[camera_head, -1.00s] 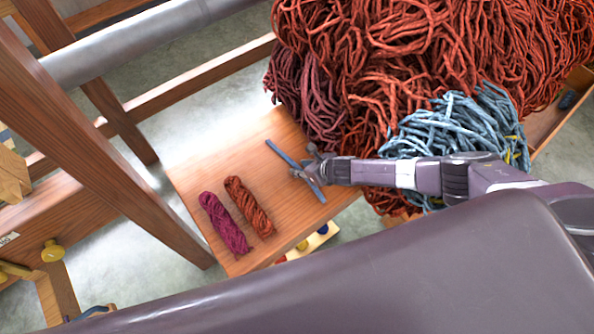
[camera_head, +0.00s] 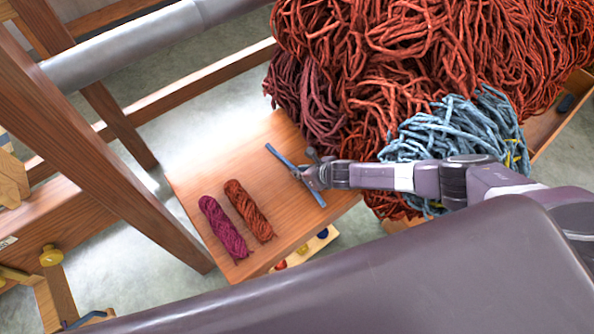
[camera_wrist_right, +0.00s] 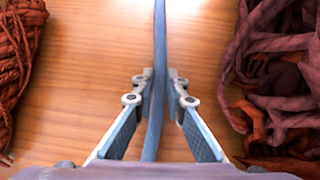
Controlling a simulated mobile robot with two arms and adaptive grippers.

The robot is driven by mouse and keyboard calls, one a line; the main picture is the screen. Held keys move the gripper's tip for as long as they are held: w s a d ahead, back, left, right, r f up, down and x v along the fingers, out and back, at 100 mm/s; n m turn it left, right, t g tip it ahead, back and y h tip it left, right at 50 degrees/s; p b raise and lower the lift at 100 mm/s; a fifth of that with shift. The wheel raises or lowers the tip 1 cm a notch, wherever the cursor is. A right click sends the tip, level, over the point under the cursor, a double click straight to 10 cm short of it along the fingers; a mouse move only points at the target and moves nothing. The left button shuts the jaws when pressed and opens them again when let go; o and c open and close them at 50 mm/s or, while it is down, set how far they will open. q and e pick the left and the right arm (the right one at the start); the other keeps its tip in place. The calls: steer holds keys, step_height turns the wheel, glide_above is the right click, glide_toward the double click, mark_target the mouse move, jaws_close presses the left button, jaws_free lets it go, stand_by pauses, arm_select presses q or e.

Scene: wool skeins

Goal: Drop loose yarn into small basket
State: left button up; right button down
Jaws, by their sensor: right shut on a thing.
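The loose yarn is a thin blue strand (camera_head: 282,157) over the wooden bench top (camera_head: 200,172). My right gripper (camera_head: 302,172) is shut on it near its middle. In the right wrist view the blue strand (camera_wrist_right: 160,30) runs between the two fingers of the right gripper (camera_wrist_right: 160,88). I cannot tell whether the strand touches the wood. No small basket can be made out. My left gripper is not in view.
A magenta skein (camera_head: 223,228) and a rust skein (camera_head: 249,210) lie on the bench, left of the gripper. A large heap of rust yarn (camera_head: 430,40) and blue yarn (camera_head: 455,130) rises to the right. A wooden frame post (camera_head: 100,130) stands at left.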

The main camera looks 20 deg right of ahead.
step_height(320, 180, up, 16)
steer(key=p, duration=1.5)
